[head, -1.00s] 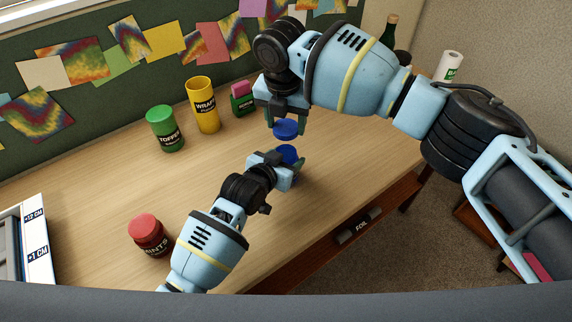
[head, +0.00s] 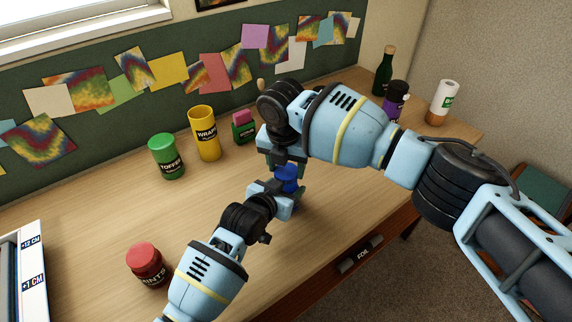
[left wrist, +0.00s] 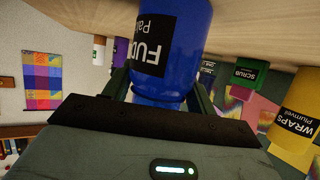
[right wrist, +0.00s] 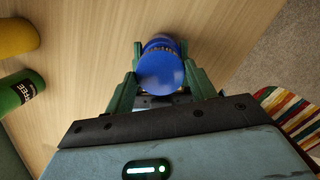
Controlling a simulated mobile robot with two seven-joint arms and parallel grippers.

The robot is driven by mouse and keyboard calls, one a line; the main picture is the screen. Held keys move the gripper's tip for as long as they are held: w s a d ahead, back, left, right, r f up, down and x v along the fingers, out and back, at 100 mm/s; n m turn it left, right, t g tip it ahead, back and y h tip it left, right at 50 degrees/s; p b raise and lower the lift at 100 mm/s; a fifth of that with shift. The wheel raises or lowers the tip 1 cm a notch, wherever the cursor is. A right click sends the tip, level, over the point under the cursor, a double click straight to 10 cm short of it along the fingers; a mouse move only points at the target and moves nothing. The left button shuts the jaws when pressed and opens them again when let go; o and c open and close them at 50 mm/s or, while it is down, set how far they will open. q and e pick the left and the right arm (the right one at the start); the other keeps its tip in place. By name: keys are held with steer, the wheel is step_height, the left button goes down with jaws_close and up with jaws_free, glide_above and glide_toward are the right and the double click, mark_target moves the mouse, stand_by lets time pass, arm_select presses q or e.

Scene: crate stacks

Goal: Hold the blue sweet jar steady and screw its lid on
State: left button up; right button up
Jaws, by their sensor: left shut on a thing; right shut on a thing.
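The blue sweet jar (left wrist: 180,40) is between the fingers of my left gripper (head: 290,192), which is shut on it. Its black label reads "FUD" in the left wrist view. My right gripper (head: 283,162) is directly above, shut on the blue lid (right wrist: 160,73), whose round top faces the right wrist camera. In the head view the lid (head: 287,172) is right over the jar's mouth. I cannot tell whether the lid touches the jar or is seated. My left gripper hides most of the jar in the head view.
A red mints jar (head: 147,264) is at front left. A bottle (head: 384,72) and other containers stand far right. The desk's middle left is clear.

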steer(key=shift+f, duration=0.9)
steer(key=shift+f, duration=0.5)
arm_select(q)
jaws_close()
arm_select(e)
steer(key=m, duration=0.3)
steer(key=o, duration=1)
steer(key=shift+c, duration=0.2)
